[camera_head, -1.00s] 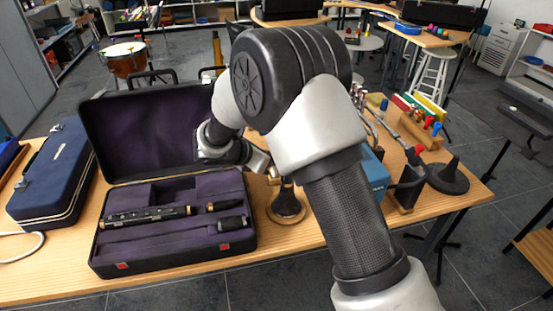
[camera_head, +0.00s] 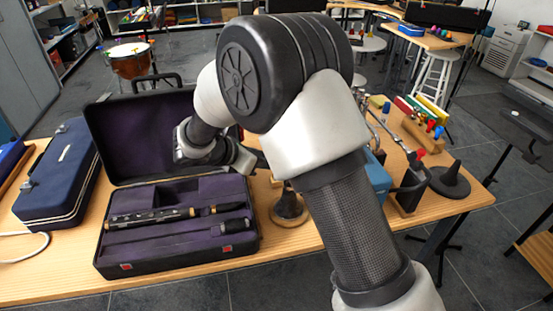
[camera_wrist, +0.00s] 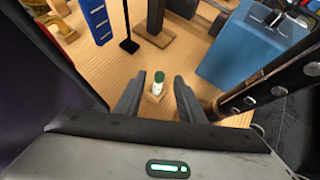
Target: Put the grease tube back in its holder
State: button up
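A small white tube with a green cap (camera_wrist: 158,83), likely the grease tube, shows in the wrist view. It stands upright at a small pale wooden block (camera_wrist: 152,98), likely its holder; I cannot tell whether it is seated in it. My gripper (camera_wrist: 158,92) is open, its two dark fingers apart on either side of the tube in the picture. No contact with the tube shows. In the head view my own arm hides the tube and most of the gripper.
An open instrument case (camera_head: 180,262) with purple lining holds black instrument parts. A closed blue case (camera_head: 60,180) lies at left. A blue box (camera_wrist: 255,45) and a dark keyed instrument (camera_wrist: 270,88) are right of the gripper in the wrist view. A round-based stand (camera_head: 290,216) is near the arm.

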jog(key=p+v, duration=0.1)
jog(key=v, duration=1)
jog(key=shift+s+p, duration=0.15)
jog(key=shift+p, duration=0.2)
jog(key=shift+a+r, duration=0.1)
jog(key=shift+a, duration=0.05)
